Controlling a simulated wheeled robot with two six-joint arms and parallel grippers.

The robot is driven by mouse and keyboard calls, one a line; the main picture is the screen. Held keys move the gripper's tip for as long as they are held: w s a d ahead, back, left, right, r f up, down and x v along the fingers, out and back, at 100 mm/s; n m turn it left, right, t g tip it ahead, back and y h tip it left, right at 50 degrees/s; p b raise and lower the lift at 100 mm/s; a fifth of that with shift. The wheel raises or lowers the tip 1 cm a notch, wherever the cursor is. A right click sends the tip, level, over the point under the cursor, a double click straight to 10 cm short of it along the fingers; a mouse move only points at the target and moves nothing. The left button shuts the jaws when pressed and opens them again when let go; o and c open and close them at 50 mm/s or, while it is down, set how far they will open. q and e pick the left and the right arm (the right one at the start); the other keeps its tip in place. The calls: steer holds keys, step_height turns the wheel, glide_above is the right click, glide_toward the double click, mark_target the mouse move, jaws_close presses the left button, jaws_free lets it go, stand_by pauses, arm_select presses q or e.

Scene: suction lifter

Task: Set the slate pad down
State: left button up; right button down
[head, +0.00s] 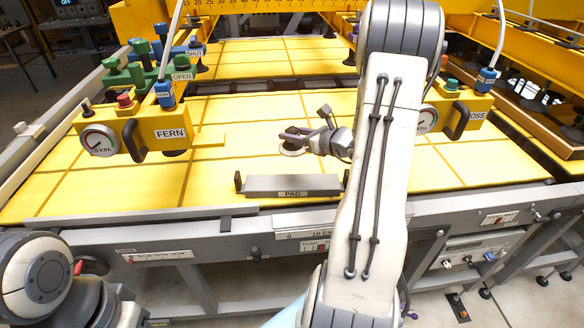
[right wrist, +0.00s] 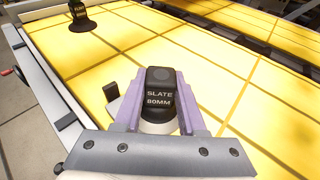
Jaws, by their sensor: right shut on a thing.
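The slate pad (right wrist: 159,88) has a black block handle lettered SLATE 80MM, in the right wrist view. My right gripper (right wrist: 158,105) is shut on it, with a purple finger on each side. In the head view the right gripper (head: 296,136) is over the yellow table, behind the grey rack marked PAD (head: 292,184). The fingers hide part of the pad. My left arm shows at lower left, but its gripper is out of view.
A yellow lifter unit marked FERN (head: 170,134) with a gauge stands at left. Another yellow unit (head: 455,115) is at right, partly behind my right arm. A black cup (right wrist: 80,18) stands at the wrist view's top left. Yellow surface (head: 250,110) behind the gripper is clear.

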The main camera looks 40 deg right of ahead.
step_height(320, 180, down, 13)
steer(key=shift+r+p, duration=0.15)
steer(key=shift+p, duration=1.1)
steer(key=shift+f, duration=0.2)
steer(key=shift+f, duration=0.15)
steer(key=shift+c, duration=2.4)
jaws_free()
